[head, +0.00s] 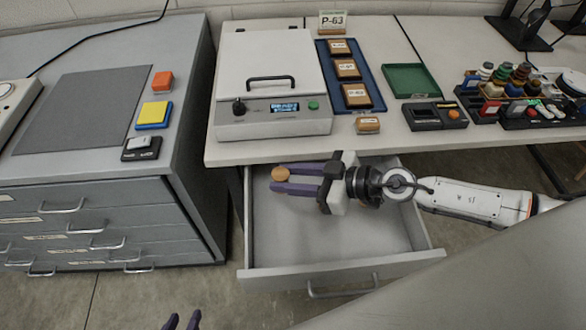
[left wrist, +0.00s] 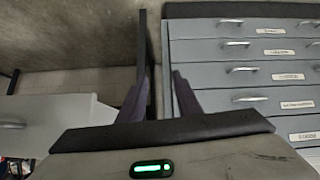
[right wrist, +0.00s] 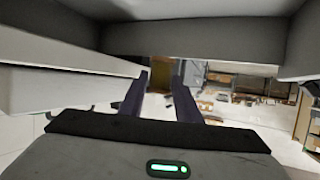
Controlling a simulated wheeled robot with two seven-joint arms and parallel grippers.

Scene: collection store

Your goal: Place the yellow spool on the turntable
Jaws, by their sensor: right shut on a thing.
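My right gripper (head: 277,180) reaches in from the right over the open drawer. Its purple fingers are shut on a small round orange-brown thing (head: 279,173) at their tips; a brownish part (right wrist: 162,75) shows between the fingers in the right wrist view. I cannot tell for sure that this is the yellow spool. My left gripper (head: 182,321) shows only its fingertips at the bottom edge of the head view. In the left wrist view its fingers (left wrist: 161,75) are apart with nothing between them. I cannot pick out a turntable with certainty.
The open drawer (head: 340,268) sticks out under the table. Above it stand a white-lidded device (head: 272,125), a blue tray (head: 322,62) with labelled boxes, a green tray (head: 402,80) and racks of bottles (head: 505,85). A grey cabinet (head: 60,210) with a yellow block (head: 154,111) stands left.

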